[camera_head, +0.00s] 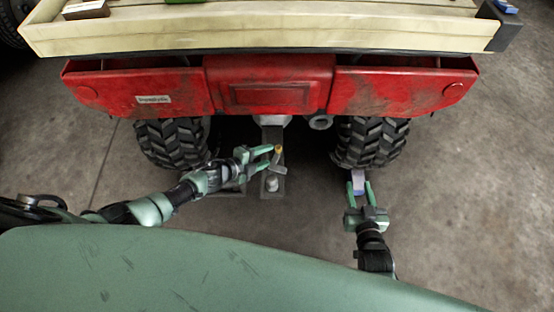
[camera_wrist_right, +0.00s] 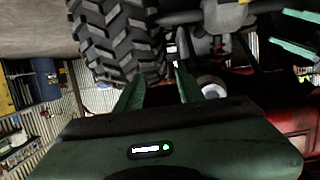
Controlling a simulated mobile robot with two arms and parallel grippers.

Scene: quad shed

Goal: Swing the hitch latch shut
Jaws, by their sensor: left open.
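The hitch latch (camera_head: 278,154) is a small lever with a yellow tip, standing up on the grey hitch tongue behind the red quad. The hitch ball (camera_head: 271,184) sits on the plate just below it. My left gripper (camera_head: 269,157) is open, coming in from the left, its fingertips close beside the latch; I cannot tell whether they touch it. My right gripper (camera_head: 361,186) is open, low behind the right rear tyre. Its spread fingers also show in the right wrist view (camera_wrist_right: 160,88). The latch's lower end is partly hidden.
The red quad body (camera_head: 270,88) and wooden cargo bed (camera_head: 260,30) overhang the hitch. The left tyre (camera_head: 172,142) and right tyre (camera_head: 370,142) flank it. Concrete floor (camera_head: 480,190) is clear at right.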

